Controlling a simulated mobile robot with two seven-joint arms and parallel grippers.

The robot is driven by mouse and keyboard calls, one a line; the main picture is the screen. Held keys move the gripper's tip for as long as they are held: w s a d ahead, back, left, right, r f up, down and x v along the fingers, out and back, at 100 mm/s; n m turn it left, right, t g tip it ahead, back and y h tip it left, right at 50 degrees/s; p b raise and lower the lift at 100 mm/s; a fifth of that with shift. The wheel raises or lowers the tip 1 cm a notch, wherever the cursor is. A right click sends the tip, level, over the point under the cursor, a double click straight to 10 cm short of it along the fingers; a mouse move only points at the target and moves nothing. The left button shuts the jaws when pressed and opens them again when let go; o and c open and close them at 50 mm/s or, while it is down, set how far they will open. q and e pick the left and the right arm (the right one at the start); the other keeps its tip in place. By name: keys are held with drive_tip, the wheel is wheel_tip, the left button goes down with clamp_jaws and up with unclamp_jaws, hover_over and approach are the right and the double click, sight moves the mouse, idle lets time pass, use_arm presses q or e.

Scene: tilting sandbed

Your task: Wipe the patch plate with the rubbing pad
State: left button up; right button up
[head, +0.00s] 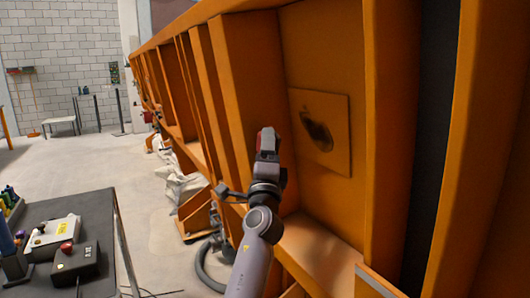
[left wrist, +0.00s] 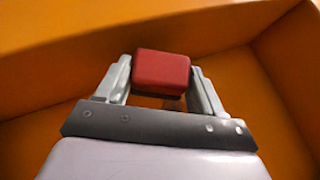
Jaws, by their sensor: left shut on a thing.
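The patch plate (head: 335,160) is an orange square on the orange panel, right of centre in the head view. It bears a dark smudge (head: 318,137) near its middle. My left gripper (head: 267,142) is to the left of the plate and apart from it in the head view. It is shut on the rubbing pad, a red block (left wrist: 161,70) held between both fingers in the left wrist view. The pad's red edge (head: 262,137) also shows in the head view, mostly hidden by the gripper. My right gripper is not in view.
Orange ribs (head: 385,120) stand out on either side of the plate's bay, with a ledge (head: 320,243) below. A dark table (head: 112,225) with a control box (head: 76,262) and tools stands at lower left. The floor beyond is largely open.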

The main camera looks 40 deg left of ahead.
use_arm(q)
drive_tip(key=shift+w+d+b, duration=0.25)
drive_tip(key=shift+w+b, duration=0.25)
drive_tip(key=shift+w, duration=0.15)
drive_tip(key=w, duration=0.1)
drive_tip(key=w+d+b, duration=0.1)
drive_tip(key=w+r+b, duration=0.1)
drive_tip(key=w, duration=0.1)
drive_tip(key=shift+d, duration=0.35)
drive_tip(key=shift+w+d+r+b, duration=0.1)
drive_tip(key=shift+w+d+b, duration=0.1)
drive_tip(key=shift+w+b, duration=0.35)
drive_tip(key=shift+w+d+r+b, duration=0.15)
drive_tip(key=shift+w+b, duration=0.15)
drive_tip(key=shift+b, duration=0.35)
